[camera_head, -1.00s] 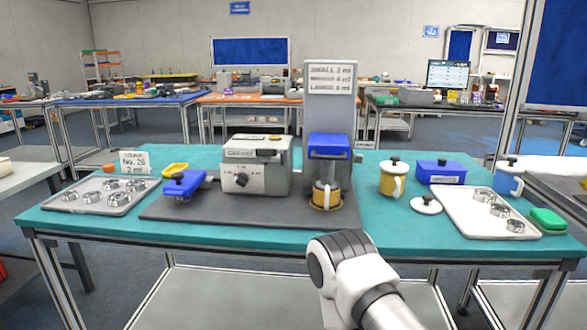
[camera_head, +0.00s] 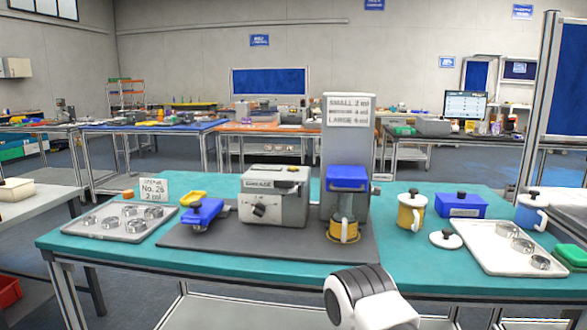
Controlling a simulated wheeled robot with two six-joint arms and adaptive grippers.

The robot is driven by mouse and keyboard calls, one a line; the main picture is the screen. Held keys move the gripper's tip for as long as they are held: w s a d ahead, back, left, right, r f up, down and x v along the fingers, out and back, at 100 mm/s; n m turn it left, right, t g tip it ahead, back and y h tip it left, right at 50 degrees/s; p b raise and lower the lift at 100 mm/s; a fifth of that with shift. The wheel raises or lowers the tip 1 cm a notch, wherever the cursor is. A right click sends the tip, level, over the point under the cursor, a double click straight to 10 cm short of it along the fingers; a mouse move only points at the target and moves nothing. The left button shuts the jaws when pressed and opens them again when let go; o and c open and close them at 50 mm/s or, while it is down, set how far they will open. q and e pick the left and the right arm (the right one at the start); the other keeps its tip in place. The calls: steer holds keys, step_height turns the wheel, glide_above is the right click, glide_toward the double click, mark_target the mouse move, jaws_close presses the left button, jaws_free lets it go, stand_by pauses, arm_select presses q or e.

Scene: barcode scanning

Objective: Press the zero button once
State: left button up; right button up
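No button marked zero can be made out at this size. A grey machine (camera_head: 275,205) with a lettered front and a black dial (camera_head: 259,210) stands on the dark mat (camera_head: 205,240) in the middle of the teal table (camera_head: 130,262). Beside it on the right is a tall grey stand (camera_head: 346,135) with a blue head (camera_head: 346,178) above a clear and yellow cup (camera_head: 344,230). A small blue device (camera_head: 202,216) with a black knob is at its left. Neither gripper shows; only a white link of my arm shows at the bottom, in front of the table.
A tray with metal rings (camera_head: 105,232) and a small sign (camera_head: 154,189) are at the left. At the right are a yellow mug (camera_head: 410,213), a white lid (camera_head: 446,239), a blue box (camera_head: 462,206), a white tray (camera_head: 484,258) and a blue mug (camera_head: 530,213).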

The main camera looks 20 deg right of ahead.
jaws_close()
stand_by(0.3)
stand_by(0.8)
